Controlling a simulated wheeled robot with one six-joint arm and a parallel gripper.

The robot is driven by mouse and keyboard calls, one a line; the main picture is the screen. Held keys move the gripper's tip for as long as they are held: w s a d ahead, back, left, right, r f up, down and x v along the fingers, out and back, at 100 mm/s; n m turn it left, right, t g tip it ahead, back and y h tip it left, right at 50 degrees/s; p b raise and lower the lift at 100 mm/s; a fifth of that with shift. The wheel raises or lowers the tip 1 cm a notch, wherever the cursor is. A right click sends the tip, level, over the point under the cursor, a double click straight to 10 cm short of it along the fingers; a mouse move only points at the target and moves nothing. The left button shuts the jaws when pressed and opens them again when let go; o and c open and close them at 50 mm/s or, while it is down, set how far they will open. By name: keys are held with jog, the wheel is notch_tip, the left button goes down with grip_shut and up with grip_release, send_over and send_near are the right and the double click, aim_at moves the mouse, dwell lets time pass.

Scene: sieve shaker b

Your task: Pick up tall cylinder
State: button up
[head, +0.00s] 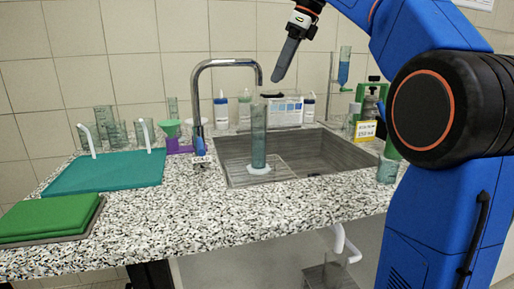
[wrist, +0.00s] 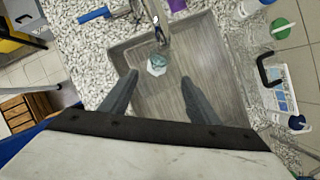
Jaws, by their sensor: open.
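The tall cylinder (head: 258,137) is a clear greenish measuring cylinder with a pale base. It stands upright at the sink (head: 340,158), over the drainer part just right of the tap. In the wrist view the cylinder (wrist: 157,64) is seen from above, ahead of the fingers and between their lines. My gripper (head: 279,78) is up above the sink, to the upper right of the cylinder and apart from it. The wrist view shows my gripper (wrist: 158,80) with its two fingers spread wide and nothing between them.
The tap (head: 195,100) arches close to the cylinder's left. Bottles (head: 221,110) and a boxed item (head: 284,109) stand behind the sink. A teal mat (head: 105,172) with glassware lies left, and a green board (head: 45,216) at the front left. A beaker (head: 387,171) stands right.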

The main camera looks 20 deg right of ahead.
send_near(259, 116)
notch_tip(259, 116, down, 5)
jog(key=w, duration=0.3)
jog(key=shift+a+x, duration=0.2)
jog(key=shift+x, duration=1.25)
jog(key=shift+a+x, duration=0.15)
jog(key=shift+x, duration=1.35)
jog(key=shift+r, duration=0.2)
grip_shut()
jog(key=shift+r, duration=0.15)
